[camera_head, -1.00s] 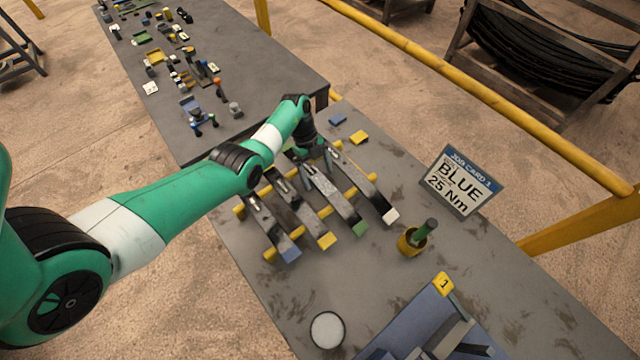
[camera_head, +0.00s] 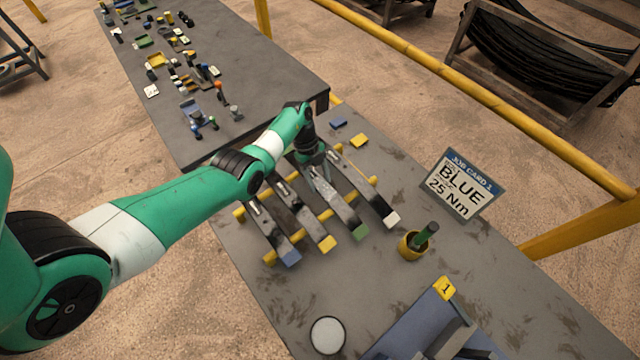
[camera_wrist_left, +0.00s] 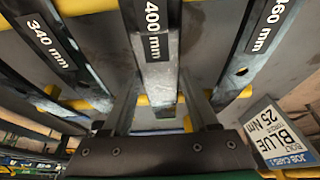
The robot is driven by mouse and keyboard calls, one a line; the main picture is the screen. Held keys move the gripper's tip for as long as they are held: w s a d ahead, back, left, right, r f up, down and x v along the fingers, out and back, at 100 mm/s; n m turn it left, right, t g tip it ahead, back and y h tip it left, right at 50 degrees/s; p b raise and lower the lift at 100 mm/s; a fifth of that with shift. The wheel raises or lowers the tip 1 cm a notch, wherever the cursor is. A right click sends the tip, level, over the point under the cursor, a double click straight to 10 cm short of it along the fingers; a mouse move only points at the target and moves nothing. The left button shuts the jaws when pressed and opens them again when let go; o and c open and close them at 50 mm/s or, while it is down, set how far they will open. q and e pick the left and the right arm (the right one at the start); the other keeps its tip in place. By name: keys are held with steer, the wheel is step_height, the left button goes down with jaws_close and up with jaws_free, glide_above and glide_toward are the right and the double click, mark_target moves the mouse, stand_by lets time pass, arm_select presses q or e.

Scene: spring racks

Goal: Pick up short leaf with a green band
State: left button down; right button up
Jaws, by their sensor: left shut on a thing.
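The leaf with a green band (camera_head: 328,190) is a grey steel strip lying across two yellow rails (camera_head: 241,212), third from the left in the head view. Its green tip (camera_head: 360,231) points toward the front. My left gripper (camera_head: 318,160) is at its far end, pointing down. In the left wrist view my left gripper (camera_wrist_left: 165,108) has one finger on each side of the leaf marked 400 mm (camera_wrist_left: 155,45) and is shut on it. My right gripper is not in view.
Leaves with blue (camera_head: 291,257), yellow (camera_head: 327,243) and white (camera_head: 392,219) tips lie beside it on the rails. A yellow cup (camera_head: 408,250), a job card (camera_head: 461,184) and a blue tray (camera_head: 412,327) stand to the right. A round white disc (camera_head: 327,335) lies in front.

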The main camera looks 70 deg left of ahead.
mark_target(318, 186)
arm_select(q)
steer(key=shift+r, duration=0.2)
steer(key=shift+r+p, duration=0.3)
steer(key=r+p, duration=0.3)
steer(key=d+r+p, duration=0.1)
steer(key=r, duration=0.1)
steer(key=shift+s, duration=0.35)
steer(key=s+d+r+p, duration=0.7)
steer(key=s+d+p, duration=0.1)
steer(key=d+p, duration=0.1)
steer(key=shift+s+d+p, duration=0.15)
steer(key=shift+s+p, duration=0.15)
steer(key=shift+p, duration=0.3)
